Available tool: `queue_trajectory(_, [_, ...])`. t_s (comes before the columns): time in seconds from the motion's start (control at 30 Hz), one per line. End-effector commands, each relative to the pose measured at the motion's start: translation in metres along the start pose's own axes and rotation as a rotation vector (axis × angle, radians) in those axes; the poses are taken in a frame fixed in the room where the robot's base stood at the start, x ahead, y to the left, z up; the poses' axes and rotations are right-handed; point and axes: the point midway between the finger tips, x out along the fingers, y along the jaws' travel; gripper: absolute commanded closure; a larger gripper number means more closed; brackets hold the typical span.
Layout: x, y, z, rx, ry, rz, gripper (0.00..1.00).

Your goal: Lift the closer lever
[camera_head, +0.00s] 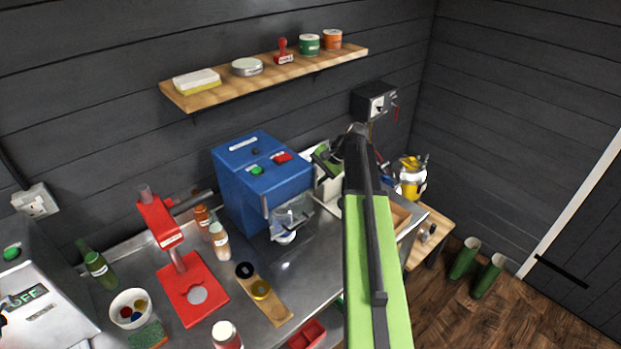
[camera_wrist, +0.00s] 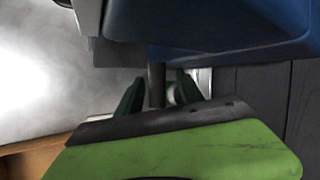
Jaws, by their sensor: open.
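A blue machine (camera_head: 262,185) with a green and a red button stands on the steel bench; its blue housing (camera_wrist: 230,25) fills the top of the wrist view. A dark upright rod (camera_wrist: 157,84) shows between my fingers below this housing; it looks like the closer lever, but I cannot be sure. My gripper (camera_wrist: 158,92) is open, one green finger on each side of the rod, with no clear contact. In the head view my gripper (camera_head: 326,158) is right of the blue machine, partly hidden by my arm. The rod is not discernible there.
A red stand (camera_head: 190,288) with a red head, bottles and a white bowl (camera_head: 130,308) occupy the bench's left. A wooden strip (camera_head: 272,304) lies in front of the machine. A shelf (camera_head: 215,92) is above, and a yellow container (camera_head: 412,182) stands at right.

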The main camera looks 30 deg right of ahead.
Motion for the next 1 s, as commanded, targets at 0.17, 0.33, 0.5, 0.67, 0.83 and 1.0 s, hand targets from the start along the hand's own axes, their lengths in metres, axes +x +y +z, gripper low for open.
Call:
queue_trajectory(0.17, [-0.046,-0.007,0.002,0.002,0.002,-0.001,0.56])
queue_trajectory(0.33, [-0.095,-0.008,0.002,0.002,0.002,-0.001,0.56])
queue_trajectory(0.5, [-0.138,-0.007,0.001,0.001,0.001,-0.001,0.56])
queue_trajectory(0.67, [-0.161,-0.006,0.000,0.000,0.000,-0.001,0.56])
queue_trajectory(0.83, [-0.169,-0.003,-0.001,-0.001,0.000,-0.001,0.56])
queue_trajectory(1.0, [-0.168,-0.002,-0.001,-0.002,-0.001,-0.001,0.56])
